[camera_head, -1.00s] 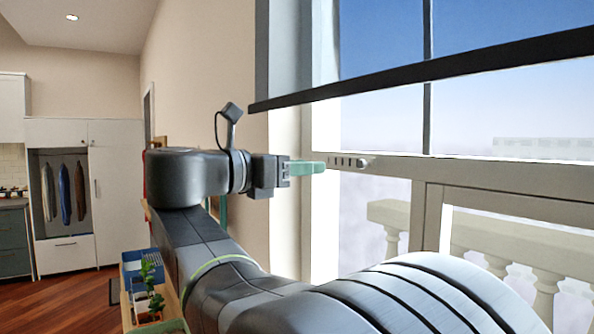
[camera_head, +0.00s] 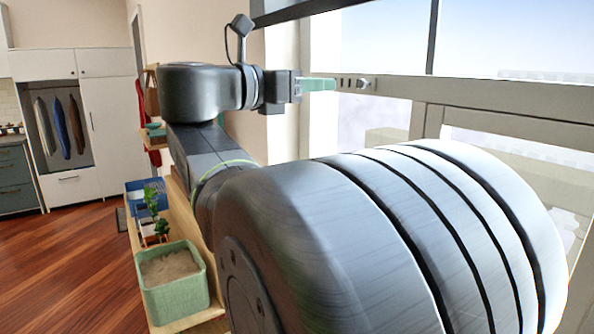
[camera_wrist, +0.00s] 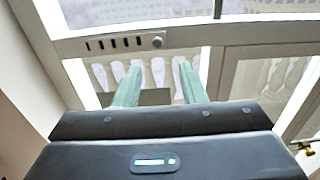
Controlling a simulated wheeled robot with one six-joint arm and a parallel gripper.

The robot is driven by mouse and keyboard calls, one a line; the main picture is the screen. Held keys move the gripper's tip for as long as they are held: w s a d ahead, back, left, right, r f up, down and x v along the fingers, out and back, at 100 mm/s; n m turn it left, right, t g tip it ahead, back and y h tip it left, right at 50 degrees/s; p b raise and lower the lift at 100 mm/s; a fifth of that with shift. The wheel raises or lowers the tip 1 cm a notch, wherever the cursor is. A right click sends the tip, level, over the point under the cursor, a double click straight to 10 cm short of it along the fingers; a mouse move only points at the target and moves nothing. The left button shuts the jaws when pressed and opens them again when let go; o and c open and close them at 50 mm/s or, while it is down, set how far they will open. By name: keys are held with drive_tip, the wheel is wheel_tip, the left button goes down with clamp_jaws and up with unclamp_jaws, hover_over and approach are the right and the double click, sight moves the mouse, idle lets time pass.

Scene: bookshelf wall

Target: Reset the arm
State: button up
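My gripper (camera_head: 318,84) is stretched out toward the window, with its green fingers pointing right in the head view. In the wrist view, my gripper (camera_wrist: 157,85) shows two green fingers standing apart with nothing between them. The window frame (camera_wrist: 270,40) with a row of dark slots and a round knob lies beyond the fingers. In the head view the fingertips overlap the near end of the slotted window rail (camera_head: 480,92); I cannot tell whether they touch it. My arm fills much of the head view.
A wooden shelf (camera_head: 185,222) beside my arm holds a green planter (camera_head: 173,280), a small plant (camera_head: 152,205) and a blue box (camera_head: 134,188). A white wardrobe (camera_head: 106,120) with hanging clothes stands at the back left. The wooden floor (camera_head: 70,260) is clear at the left.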

sight(361, 83)
drive_tip(key=p+x, duration=0.1)
drive_tip(key=x, duration=0.9)
idle(0.3)
